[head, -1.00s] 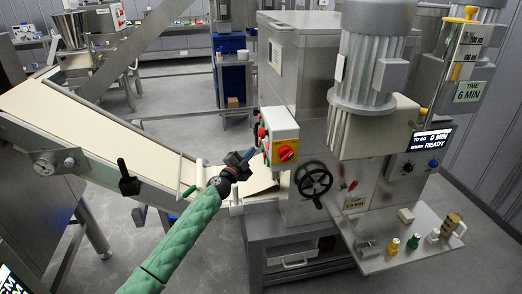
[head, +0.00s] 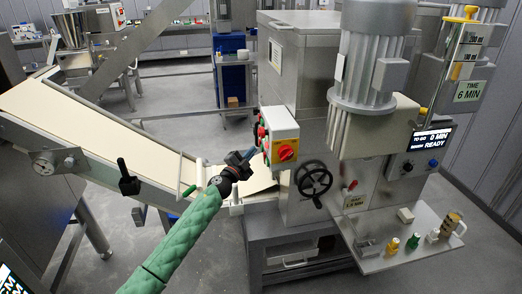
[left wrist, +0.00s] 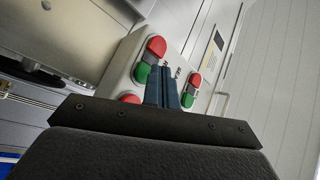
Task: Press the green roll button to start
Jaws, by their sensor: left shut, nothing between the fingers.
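The control box (head: 280,136) on the machine has a red and yellow switch on its front and red and green buttons on its left side. In the left wrist view, one green button (left wrist: 141,73) sits beside a red one at the left, and another green button (left wrist: 187,100) sits below a red one at the right. The labels are too small or covered to tell which is the roll button. My left gripper (head: 251,152) is shut and empty beside the box's button side. Its blue fingertips (left wrist: 167,72) point at the panel between the button pairs; contact is not clear.
A conveyor with a pale dough sheet (head: 110,125) slopes down to the machine from the left. A handwheel (head: 314,179) stands below the box. A shelf (head: 395,258) at the right carries small bottles and a jug.

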